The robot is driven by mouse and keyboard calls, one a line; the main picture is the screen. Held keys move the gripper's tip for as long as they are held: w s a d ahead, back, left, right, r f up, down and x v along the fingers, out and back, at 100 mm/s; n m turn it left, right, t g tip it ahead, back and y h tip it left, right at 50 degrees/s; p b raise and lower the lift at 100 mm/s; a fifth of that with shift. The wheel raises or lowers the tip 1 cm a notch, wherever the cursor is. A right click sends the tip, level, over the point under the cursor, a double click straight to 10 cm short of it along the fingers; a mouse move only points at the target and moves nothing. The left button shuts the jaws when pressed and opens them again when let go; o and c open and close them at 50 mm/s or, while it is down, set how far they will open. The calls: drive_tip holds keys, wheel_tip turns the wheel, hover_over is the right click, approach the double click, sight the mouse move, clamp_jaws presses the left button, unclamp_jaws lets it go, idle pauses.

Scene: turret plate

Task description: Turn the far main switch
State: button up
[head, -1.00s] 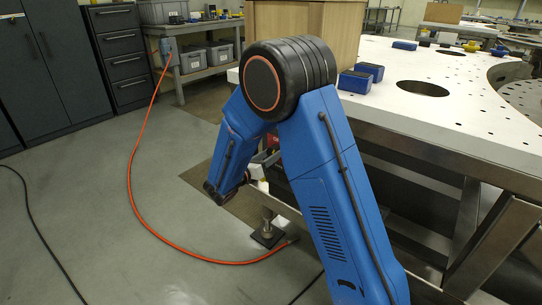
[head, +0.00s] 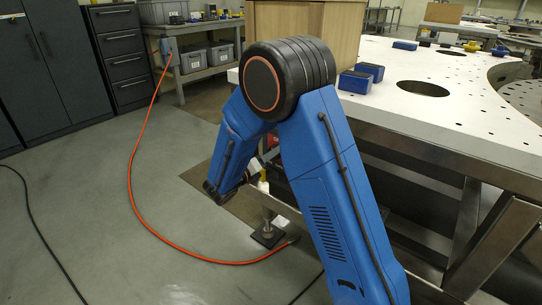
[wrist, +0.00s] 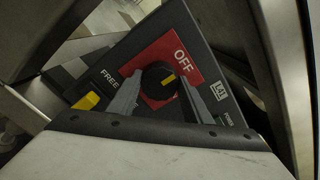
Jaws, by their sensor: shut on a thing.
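The main switch is a black round knob (wrist: 156,86) with a yellow pointer mark, on a red plate (wrist: 150,58) marked OFF, in the wrist view. The mark points to the right side of the picture, a little below the word OFF. My gripper (wrist: 160,76) has one grey finger on each side of the knob and is shut on it. The lower part of the knob is close to the dark edge of my own wrist. In the head view my blue arm hides the switch and the fingers.
A black panel around the red plate carries the word FREE, with a yellow part (wrist: 87,101) beside it. Metal frame bars (wrist: 290,70) stand close at the right. The white perforated table (head: 450,110) and an orange cable (head: 131,185) show in the head view.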

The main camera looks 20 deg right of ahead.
drive_tip(key=o, duration=1.1)
drive_tip(key=shift+c, duration=0.2)
drive_tip(key=shift+a, duration=0.1)
drive_tip(key=v, duration=1.7)
drive_tip(key=shift+s, duration=0.15)
drive_tip(key=shift+a+f, duration=0.1)
